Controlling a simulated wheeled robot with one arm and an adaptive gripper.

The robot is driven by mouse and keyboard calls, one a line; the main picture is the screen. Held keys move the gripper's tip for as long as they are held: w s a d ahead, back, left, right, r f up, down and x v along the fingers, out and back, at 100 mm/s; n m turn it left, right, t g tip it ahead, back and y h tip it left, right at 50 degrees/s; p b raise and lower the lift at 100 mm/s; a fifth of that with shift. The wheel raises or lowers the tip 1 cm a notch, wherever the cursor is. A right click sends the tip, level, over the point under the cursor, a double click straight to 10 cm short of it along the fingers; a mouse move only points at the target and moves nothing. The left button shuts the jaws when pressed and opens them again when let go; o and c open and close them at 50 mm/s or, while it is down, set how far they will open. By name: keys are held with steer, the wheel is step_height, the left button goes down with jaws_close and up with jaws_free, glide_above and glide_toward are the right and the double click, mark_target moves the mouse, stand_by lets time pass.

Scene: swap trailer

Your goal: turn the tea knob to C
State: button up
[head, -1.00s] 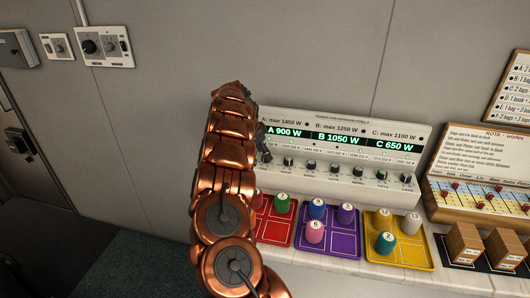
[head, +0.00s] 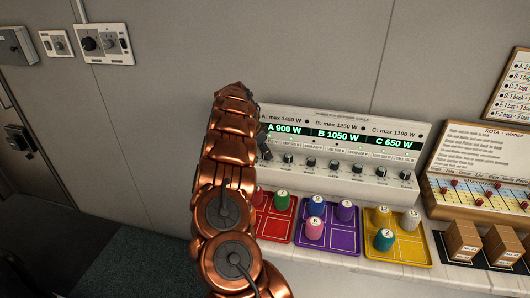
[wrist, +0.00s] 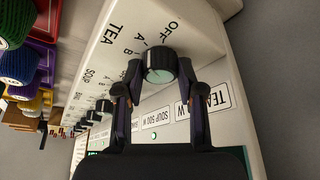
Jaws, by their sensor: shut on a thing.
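The tea knob (wrist: 160,62) is a dark ribbed knob with a pale face, in the upper middle of the wrist view. The panel beside it carries the word TEA and the marks OFF, A and B; which mark the knob points at I cannot tell. My gripper (wrist: 160,70) has one finger on each side of the knob and is shut on it. In the head view my arm hides the knob and most of the gripper at the left end of the white control panel (head: 390,186). Its displays read A 900 W, B 1050 W and C 650 W.
More knobs (head: 335,164) run rightward along the panel. Below stand a red tray (head: 270,232), a purple tray (head: 341,246) and a yellow tray (head: 397,250) with coloured numbered spools. Wooden blocks (head: 462,240) and a rota board (head: 480,165) are at the right.

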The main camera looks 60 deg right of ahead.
steer(key=shift+f+n+b, duration=0.3)
steer(key=shift+n+b, duration=0.2)
steer(key=shift+b, duration=0.55)
steer(key=n+t+b, duration=0.1)
steer(key=b, duration=0.2)
steer(key=shift+s+f+n, duration=0.1)
steer(key=shift+n, duration=0.2)
steer(key=n+b, duration=0.1)
steer(key=b, duration=0.1)
steer(key=shift+n+t+b, duration=0.3)
steer(key=shift+b, duration=0.1)
steer(key=n+t+b, duration=0.1)
steer(key=n+b, duration=0.1)
steer(key=shift+s+n, duration=0.1)
steer(key=shift+n, duration=0.3)
steer(key=n, duration=0.2)
steer(key=n+t+b, duration=0.1)
steer(key=n, duration=0.1)
steer(key=shift+r+t, duration=0.3)
steer(key=shift+r, duration=0.05)
steer(key=shift+s+n+t+y+p, duration=0.1)
steer(key=shift+n+t+y+p, duration=0.4)
steer(key=shift+n, duration=2)
